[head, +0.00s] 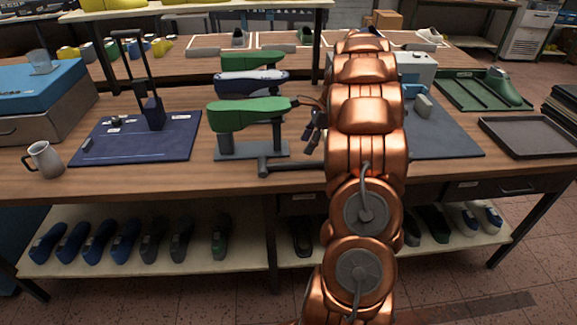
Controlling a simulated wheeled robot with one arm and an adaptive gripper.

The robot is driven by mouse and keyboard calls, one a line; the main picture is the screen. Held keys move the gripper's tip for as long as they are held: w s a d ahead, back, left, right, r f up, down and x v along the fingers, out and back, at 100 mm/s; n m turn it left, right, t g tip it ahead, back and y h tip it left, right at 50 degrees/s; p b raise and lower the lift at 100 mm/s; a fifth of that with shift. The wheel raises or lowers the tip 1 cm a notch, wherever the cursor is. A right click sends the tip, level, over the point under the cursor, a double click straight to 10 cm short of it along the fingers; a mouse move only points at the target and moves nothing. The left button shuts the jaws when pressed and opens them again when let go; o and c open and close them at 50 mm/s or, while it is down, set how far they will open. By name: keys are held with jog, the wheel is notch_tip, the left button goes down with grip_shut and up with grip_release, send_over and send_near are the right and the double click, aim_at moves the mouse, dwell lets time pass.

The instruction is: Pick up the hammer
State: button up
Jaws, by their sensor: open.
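A dark hammer (290,166) lies on the wooden workbench (215,184) near its front edge. Its head is at the left, and its handle runs right until my arm hides the rest. My gripper (312,130) is dark, small in view and partly hidden by my copper arm. It appears above and behind the handle in the picture, apart from it, with its jaws open and nothing seen between them.
Green and white shoe lasts on a stand (252,150) are close to my gripper's left. A blue mat (135,138) with a tool stand and a mug (43,160) are farther left. A black tray (530,137) lies right. Shoes fill the lower shelf (180,268).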

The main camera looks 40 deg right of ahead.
aim_at(301, 162)
jog(key=shift+s+d+f+p+x, duration=0.15)
jog(key=shift+p+x, duration=0.3)
jog(key=shift+x, duration=0.85)
jog(key=shift+s+d+p+x, duration=0.1)
jog(key=shift+p+x, duration=0.3)
jog(key=shift+x, duration=0.9)
jog(key=shift+s+d+f+p+x, duration=0.15)
jog(key=shift+p+x, duration=0.3)
jog(key=shift+x, duration=0.85)
jog(key=shift+w+r, duration=0.1)
jog(key=shift+c, duration=0.2)
grip_shut()
